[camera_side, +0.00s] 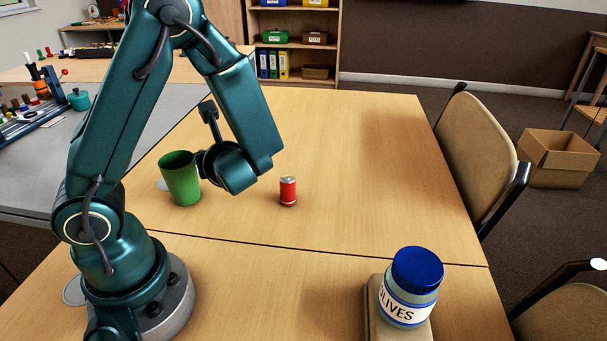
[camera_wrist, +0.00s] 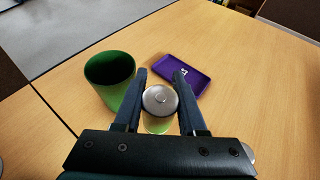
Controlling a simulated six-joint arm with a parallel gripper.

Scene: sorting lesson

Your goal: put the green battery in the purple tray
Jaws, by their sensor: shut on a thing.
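In the wrist view my gripper (camera_wrist: 160,76) is shut on the green battery (camera_wrist: 157,125), whose round silver end faces the camera and whose yellow-green side shows below it. The purple tray (camera_wrist: 197,83) lies flat on the table just beyond and right of the fingertips, with a small white mark on it. I see no battery in it. In the side view my wrist hides the fingers and the held battery, and the tray does not show. How high the battery is above the table I cannot tell.
A green cup (camera_side: 181,180) stands close left of my gripper, also in the wrist view (camera_wrist: 108,78). A red battery (camera_side: 288,191) stands upright to the right. A blue-lidded olives jar (camera_side: 408,288) stands on a wooden block (camera_side: 374,322).

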